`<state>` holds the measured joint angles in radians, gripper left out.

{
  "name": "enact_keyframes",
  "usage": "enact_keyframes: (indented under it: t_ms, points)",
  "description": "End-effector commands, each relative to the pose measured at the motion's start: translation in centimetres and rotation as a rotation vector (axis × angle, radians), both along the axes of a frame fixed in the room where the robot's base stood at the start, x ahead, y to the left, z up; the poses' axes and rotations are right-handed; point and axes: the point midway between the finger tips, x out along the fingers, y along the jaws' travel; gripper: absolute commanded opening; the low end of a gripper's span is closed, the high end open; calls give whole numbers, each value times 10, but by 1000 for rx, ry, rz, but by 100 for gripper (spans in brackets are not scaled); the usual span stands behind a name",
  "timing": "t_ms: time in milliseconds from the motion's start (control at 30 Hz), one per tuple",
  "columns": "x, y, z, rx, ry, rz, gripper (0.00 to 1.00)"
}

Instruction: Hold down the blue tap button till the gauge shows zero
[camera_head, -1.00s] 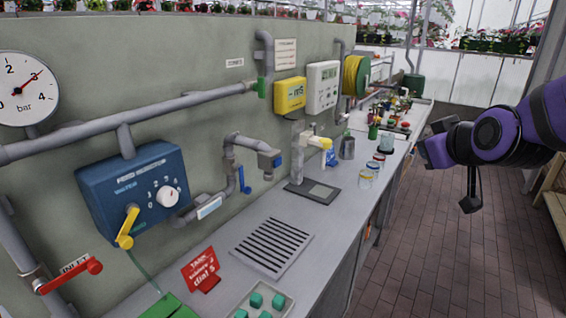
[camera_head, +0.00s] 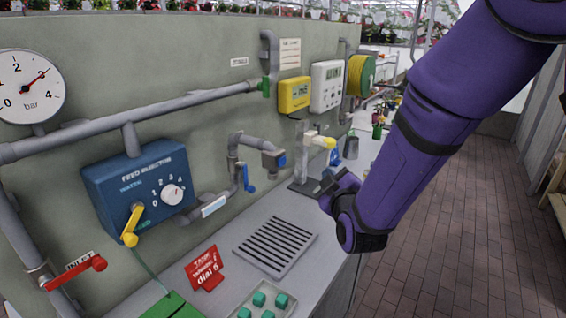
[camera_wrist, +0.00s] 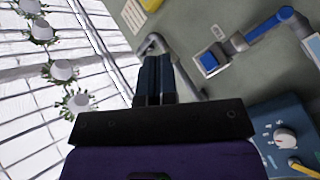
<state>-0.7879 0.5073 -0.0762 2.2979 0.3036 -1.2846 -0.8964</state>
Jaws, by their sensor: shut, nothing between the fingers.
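The blue tap button (camera_head: 281,160) is on the end of a grey tap body on a wall pipe. In the wrist view the button (camera_wrist: 209,62) is to the right of my fingertips, apart from them. My gripper (camera_wrist: 155,60) is shut and empty, its dark fingers pointing past the wall. In the head view my purple arm reaches over the bench, its end to the right of the tap; the fingers are not clear there. The round gauge (camera_head: 30,85) marked bar is at upper left, its red needle near 3.
A blue feed injector box (camera_head: 140,185) with dial and yellow lever is left of the tap. A blue lever (camera_head: 245,178) hangs beside the tap pipe. A red sign (camera_head: 204,268) and a drain grate (camera_head: 275,244) are on the bench below. Yellow (camera_head: 293,94) and white (camera_head: 326,86) boxes are on the wall.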

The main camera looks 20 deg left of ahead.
Motion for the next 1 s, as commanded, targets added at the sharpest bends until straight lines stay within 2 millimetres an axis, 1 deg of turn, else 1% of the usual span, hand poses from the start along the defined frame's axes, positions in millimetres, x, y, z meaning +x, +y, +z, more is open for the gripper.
enact_keyframes:
  t_ms: [133, 467, 633, 767, 1000]
  points:
    - [-3, 6, -5, -10, -29, 5, 0]
    - [-3, 7, -5, -10, -32, 5, 0]
    - [-2, 12, -5, -10, -31, 6, 0]
    - [2, 23, -5, -9, -31, 5, 0]
    - [12, 52, -6, -9, -30, 6, 0]
